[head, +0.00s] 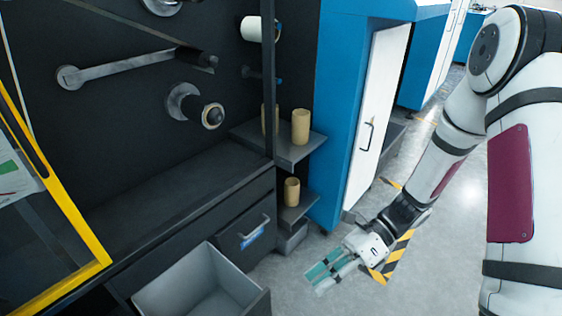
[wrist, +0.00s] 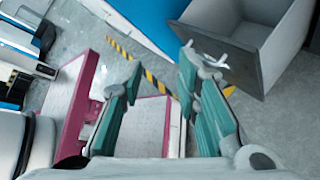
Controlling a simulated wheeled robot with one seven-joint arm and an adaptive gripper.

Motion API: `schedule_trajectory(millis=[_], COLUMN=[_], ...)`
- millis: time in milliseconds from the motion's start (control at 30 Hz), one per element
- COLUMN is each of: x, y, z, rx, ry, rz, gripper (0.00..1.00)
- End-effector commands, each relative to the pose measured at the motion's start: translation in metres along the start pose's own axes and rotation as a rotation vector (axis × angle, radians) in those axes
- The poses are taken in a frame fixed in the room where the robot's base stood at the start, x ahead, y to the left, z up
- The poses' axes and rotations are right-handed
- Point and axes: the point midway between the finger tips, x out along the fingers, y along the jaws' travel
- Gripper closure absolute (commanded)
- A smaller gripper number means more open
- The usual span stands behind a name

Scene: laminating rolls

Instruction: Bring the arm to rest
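My gripper (head: 322,274) has teal fingers and hangs low over the grey floor in the head view, to the right of the dark machine. In the wrist view my gripper (wrist: 160,75) shows its two teal fingers spread apart with nothing between them. It is open and empty. My white arm with maroon panels comes down from the upper right in the head view. The fingers touch nothing that I can see.
An open grey drawer (head: 203,285) juts out at the bottom, also in the wrist view (wrist: 240,50). Tan rolls (head: 300,126) stand on a dark shelf (head: 291,152). A blue cabinet (head: 342,110) with a white door (head: 382,105) stands behind. Floor (head: 310,255) around the gripper is clear.

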Motion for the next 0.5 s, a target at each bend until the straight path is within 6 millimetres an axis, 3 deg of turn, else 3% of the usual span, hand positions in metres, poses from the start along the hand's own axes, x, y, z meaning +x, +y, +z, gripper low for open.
schedule_trajectory(millis=[200,500], x=[-0.030,-0.058], y=[0.052,0.125], z=[0.031,0.053], rx=[-0.326,-0.737], ry=[0.182,0.444], rz=[-0.014,0.004], gripper=[0.70,0.70])
